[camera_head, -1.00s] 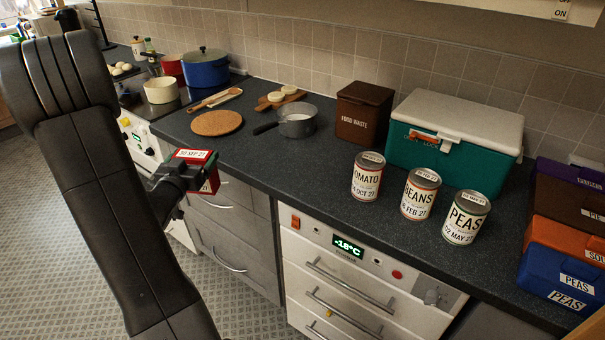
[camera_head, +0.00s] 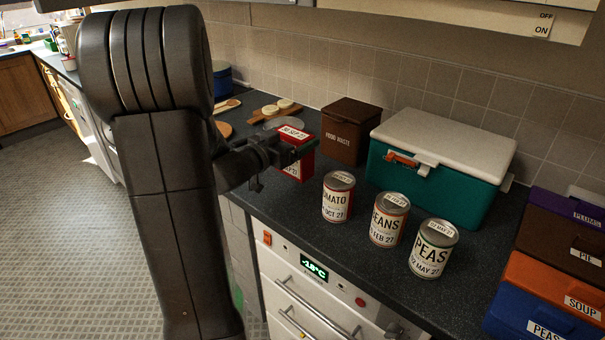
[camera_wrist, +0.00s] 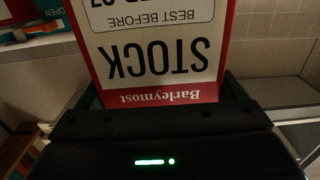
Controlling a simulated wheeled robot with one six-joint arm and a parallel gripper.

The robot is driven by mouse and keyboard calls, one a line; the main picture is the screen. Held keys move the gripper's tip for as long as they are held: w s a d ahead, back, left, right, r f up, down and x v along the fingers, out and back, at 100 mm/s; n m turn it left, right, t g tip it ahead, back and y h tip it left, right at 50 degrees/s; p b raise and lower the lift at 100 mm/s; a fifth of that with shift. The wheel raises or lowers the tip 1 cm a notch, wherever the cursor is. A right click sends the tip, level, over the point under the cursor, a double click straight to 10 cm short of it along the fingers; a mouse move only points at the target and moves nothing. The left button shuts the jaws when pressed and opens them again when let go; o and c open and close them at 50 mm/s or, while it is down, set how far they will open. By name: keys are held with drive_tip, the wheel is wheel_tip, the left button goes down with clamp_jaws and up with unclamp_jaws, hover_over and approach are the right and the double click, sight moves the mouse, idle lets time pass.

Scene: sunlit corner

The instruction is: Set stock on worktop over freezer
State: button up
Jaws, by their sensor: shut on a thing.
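My gripper (camera_head: 287,151) is shut on a red and white box of stock (camera_head: 305,160). In the wrist view the box (camera_wrist: 165,50) fills the upper middle and reads STOCK, upside down, with the brand Barleymost. In the head view the box is over the dark worktop (camera_head: 290,203), left of the tomato tin; I cannot tell whether it touches the surface. The freezer (camera_head: 290,270) is below the worktop, with a lit display reading about -18°C. Tins of tomato (camera_head: 338,197), beans (camera_head: 388,220) and peas (camera_head: 432,248) stand in a row along the worktop above it.
A brown food waste bin (camera_head: 350,130) and a teal cool box with a white lid (camera_head: 435,165) stand behind the tins. Stacked coloured tubs (camera_head: 550,290) fill the right end. A saucepan (camera_head: 285,122) is partly hidden behind the box.

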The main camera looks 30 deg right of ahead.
drive_tip(key=shift+f, duration=3.3)
drive_tip(key=shift+f+b, duration=0.25)
drive_tip(key=shift+b, duration=0.15)
drive_tip(key=o, duration=1)
drive_tip(key=shift+r, duration=0.1)
drive_tip(key=shift+c, duration=0.2)
drive_tip(key=shift+r, duration=0.1)
drive_tip(key=v, duration=1.2)
drive_tip(key=shift+b, duration=0.35)
